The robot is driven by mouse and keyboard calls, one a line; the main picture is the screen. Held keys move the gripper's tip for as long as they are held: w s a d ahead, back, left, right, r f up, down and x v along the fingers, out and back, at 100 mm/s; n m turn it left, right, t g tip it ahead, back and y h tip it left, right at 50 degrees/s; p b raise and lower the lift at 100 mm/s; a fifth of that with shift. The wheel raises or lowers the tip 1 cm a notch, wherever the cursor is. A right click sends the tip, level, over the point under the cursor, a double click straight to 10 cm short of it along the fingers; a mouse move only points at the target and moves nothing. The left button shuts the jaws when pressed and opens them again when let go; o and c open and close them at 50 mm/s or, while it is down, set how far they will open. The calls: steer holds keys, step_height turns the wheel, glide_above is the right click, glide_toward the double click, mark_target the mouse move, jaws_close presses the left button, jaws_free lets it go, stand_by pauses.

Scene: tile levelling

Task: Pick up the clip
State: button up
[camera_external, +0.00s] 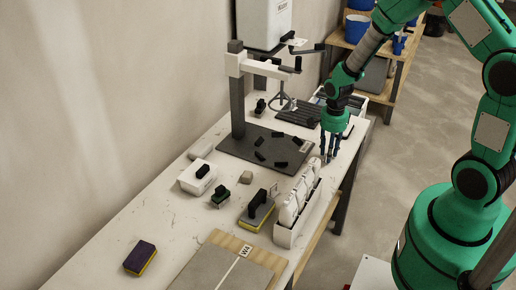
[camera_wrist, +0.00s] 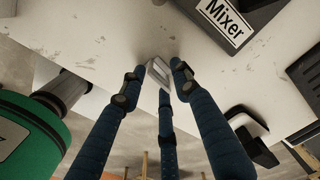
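A small pale grey clip (camera_wrist: 161,72) shows in the wrist view, between the tips of my gripper's three blue fingers. My gripper (camera_wrist: 160,76) has its fingers reaching in around the clip from several sides. Whether they press on it or stand just apart cannot be told. In the external view my gripper (camera_external: 329,158) points down at the right edge of the white worktop, beside the dark base plate. The clip itself is hidden or too small to make out there.
The dark mixer base plate (camera_external: 236,152) with black pieces lies left of my gripper. A white rack of bottles (camera_external: 281,236) stands nearer along the worktop edge. In the wrist view, the "Mixer" label (camera_wrist: 222,19) and a black-and-white object (camera_wrist: 252,137) are close to the fingers.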

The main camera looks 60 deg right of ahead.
stand_by(0.4)
jaws_close()
steer(key=shift+r, duration=0.15)
steer(key=shift+r, duration=0.5)
steer(key=r, duration=0.1)
steer(key=r+p, duration=0.1)
steer(key=shift+s+a+r, duration=0.2)
steer(key=shift+s+r, duration=0.1)
steer(key=shift+s, duration=0.05)
steer(key=s+a+p, duration=0.1)
steer(key=s+a, duration=0.2)
steer(key=s, duration=0.4)
steer(key=s+a+r+p, duration=0.1)
steer(key=s+a, duration=0.2)
steer(key=s, duration=0.3)
steer(key=shift+s+a+p, duration=0.25)
steer(key=shift+s+p, duration=0.1)
steer(key=shift+r, duration=0.1)
